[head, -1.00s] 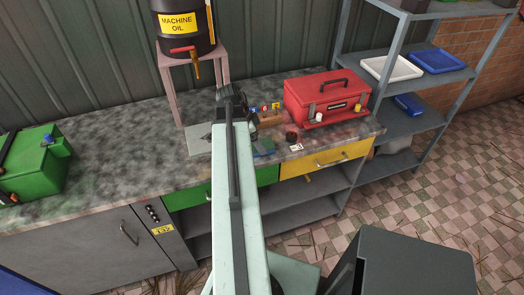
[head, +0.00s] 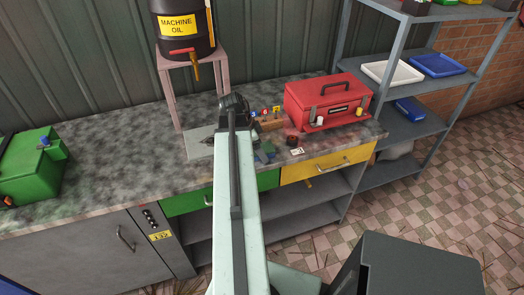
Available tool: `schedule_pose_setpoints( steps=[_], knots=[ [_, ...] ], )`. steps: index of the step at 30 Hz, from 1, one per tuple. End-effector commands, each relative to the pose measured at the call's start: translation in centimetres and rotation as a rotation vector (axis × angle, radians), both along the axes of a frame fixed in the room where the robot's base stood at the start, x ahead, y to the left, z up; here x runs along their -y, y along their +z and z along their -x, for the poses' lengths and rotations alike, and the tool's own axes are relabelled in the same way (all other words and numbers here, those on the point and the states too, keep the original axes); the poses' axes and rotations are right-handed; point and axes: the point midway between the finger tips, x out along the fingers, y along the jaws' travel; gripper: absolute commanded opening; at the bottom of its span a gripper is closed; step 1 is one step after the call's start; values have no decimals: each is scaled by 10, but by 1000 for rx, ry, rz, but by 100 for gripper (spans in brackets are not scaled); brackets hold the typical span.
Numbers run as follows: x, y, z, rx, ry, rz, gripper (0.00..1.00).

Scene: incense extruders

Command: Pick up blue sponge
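A small blue-green block (head: 266,152), which looks like the blue sponge, lies on the workbench (head: 110,150) near its front edge, just right of my arm. It is small and partly unclear, and my arm may cover its left side. My gripper (head: 234,104) is the dark end of my pale green arm, over the bench behind and left of the block. It is apart from the block in the picture. Its fingers are too dark and hidden to tell if they are open or shut.
A red toolbox (head: 325,100), a small wooden holder (head: 270,124) and a dark round tin (head: 292,141) stand to the right. A machine oil drum (head: 183,30) on a stand (head: 168,100) is behind. A green canister (head: 30,168) is at left. The bench between is clear.

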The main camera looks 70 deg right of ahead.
Motion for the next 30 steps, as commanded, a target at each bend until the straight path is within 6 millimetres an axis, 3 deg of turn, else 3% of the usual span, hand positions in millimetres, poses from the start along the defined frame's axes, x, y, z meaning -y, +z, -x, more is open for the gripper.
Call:
schedule_pose_setpoints(
  steps=[2,3,9,10,22,26,30],
  knots=[
    [0,0,0,0,0,0,85],
    [0,0,0,0,0,0,79],
    [0,0,0,0,0,0,23],
    [0,0,0,0,0,0,21],
    [0,4,0,0,0,0,21],
    [0,19,0,0,0,0,21],
    [0,46,0,0,0,0,21]
  ],
)
